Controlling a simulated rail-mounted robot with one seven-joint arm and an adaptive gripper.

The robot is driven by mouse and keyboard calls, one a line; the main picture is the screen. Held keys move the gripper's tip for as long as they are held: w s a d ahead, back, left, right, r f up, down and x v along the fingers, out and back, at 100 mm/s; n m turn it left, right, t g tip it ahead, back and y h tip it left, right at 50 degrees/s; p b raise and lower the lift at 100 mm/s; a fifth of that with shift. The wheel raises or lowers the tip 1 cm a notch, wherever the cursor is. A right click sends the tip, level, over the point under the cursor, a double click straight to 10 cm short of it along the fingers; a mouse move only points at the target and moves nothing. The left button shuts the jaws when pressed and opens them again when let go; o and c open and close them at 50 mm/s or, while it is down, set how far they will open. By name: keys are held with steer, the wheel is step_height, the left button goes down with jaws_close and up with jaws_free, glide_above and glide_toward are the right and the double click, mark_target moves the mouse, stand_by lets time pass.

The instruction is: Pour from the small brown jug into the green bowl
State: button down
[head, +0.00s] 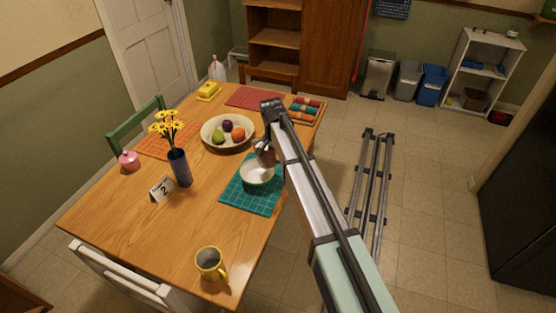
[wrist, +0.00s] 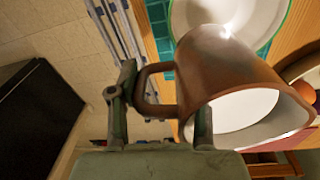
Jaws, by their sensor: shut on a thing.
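The small brown jug (wrist: 225,72) fills the middle of the wrist view, with its pale inside and wide mouth showing at the lower right. My gripper (wrist: 160,118) is shut on the jug's handle side, one finger on each side of the handle. The green bowl (wrist: 228,14), white inside with a green rim, is partly hidden behind the jug. In the head view the bowl (head: 258,180) stands on a teal mat (head: 240,196), with my gripper (head: 266,150) above its far edge. The jug is mostly hidden there by my arm. I see no stream or contents.
A fruit bowl (head: 208,143) stands close behind the green bowl. A blue vase (head: 180,168) with yellow flowers, a number card (head: 162,189) and a yellow mug (head: 210,264) stand on the table. A tray of rolled cloths (head: 305,110) is at the far right. The table's front middle is clear.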

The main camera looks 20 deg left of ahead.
steer(key=shift+w+d+r+t+h, duration=0.2)
steer(key=shift+r+t+h, duration=0.45)
steer(key=shift+r+h, duration=0.25)
steer(key=shift+w+d+r+t+h, duration=0.1)
steer(key=shift+d+r+t+h, duration=0.1)
steer(key=shift+r+t+h, duration=0.55)
steer(key=r+t+h, duration=0.1)
steer(key=t+h+p, duration=0.1)
steer(key=h, duration=0.1)
steer(key=shift+r, duration=0.4)
steer(key=shift+w+d, duration=0.1)
steer(key=shift+d, duration=0.05)
